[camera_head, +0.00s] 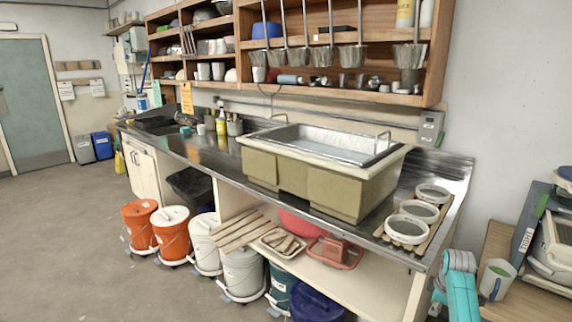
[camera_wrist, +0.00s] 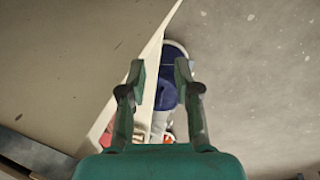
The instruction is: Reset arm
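My gripper (camera_wrist: 160,78) shows in the wrist view with its two dark green fingers apart and nothing held between them. Beyond the fingers, and apart from them, a dark blue bucket (camera_wrist: 170,58) stands on the floor beside a pale edge. In the head view, teal parts of my arm show at the lower right, beside the right end of the counter (camera_head: 462,180). The fingertips cannot be made out there. A dark blue bucket (camera_head: 316,305) is at the bottom edge of the head view, partly cut off.
Orange, white and teal buckets line the counter's front, including an orange one (camera_head: 139,222). A large basin (camera_head: 330,180) and several white-rimmed round containers (camera_head: 407,230) stand on top. A wooden table (camera_head: 500,240) with equipment stands at right. The floor (camera_head: 75,250) at left is clear.

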